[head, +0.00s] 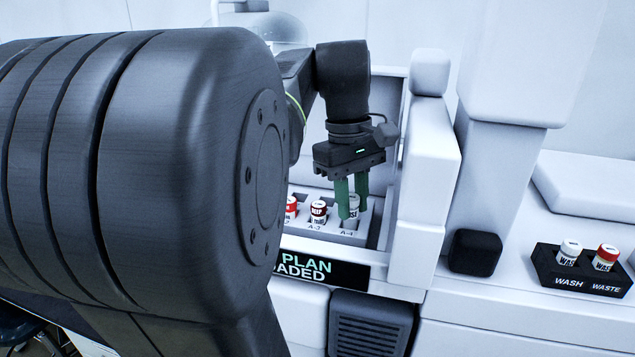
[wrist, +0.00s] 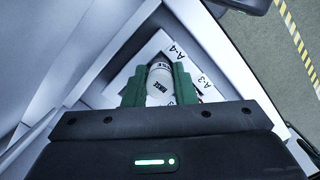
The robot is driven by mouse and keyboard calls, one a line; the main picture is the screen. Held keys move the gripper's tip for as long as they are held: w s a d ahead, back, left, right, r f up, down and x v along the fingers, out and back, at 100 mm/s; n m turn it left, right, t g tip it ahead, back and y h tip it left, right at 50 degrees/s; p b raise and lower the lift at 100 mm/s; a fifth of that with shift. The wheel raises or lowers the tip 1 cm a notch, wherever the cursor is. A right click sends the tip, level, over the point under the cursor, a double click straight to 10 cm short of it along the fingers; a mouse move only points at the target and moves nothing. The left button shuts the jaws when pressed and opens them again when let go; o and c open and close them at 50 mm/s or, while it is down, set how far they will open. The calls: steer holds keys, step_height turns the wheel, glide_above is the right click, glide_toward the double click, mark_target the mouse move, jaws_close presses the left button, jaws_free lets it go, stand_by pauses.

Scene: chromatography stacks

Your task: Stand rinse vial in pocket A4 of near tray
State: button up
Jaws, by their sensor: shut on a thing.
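The rinse vial (wrist: 160,84), white-capped with dark lettering, is between the green fingers of my gripper (wrist: 160,86) in the wrist view. In the head view my gripper (head: 352,197) points down over the right end of the near tray (head: 347,237), at the A-4 label. The vial (head: 353,204) shows partly behind the fingers there, and looks upright. Its base is hidden, so I cannot tell whether it touches the pocket floor. The tray also shows in the wrist view, with its A-4 label (wrist: 174,51) beside the vial.
White instrument walls (head: 425,170) rise close to the right of the tray. A black wash and waste holder (head: 582,275) with two vials sits at far right. My arm hides the left side.

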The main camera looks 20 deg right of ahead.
steer(key=shift+f, duration=0.3)
steer(key=shift+f, duration=0.15)
steer(key=shift+f+b, duration=0.3)
steer(key=shift+f, duration=0.2)
steer(key=o, duration=1.5)
steer(key=shift+c, duration=0.2)
steer(key=shift+r+p, duration=1.05)
steer(key=shift+r, duration=2.45)
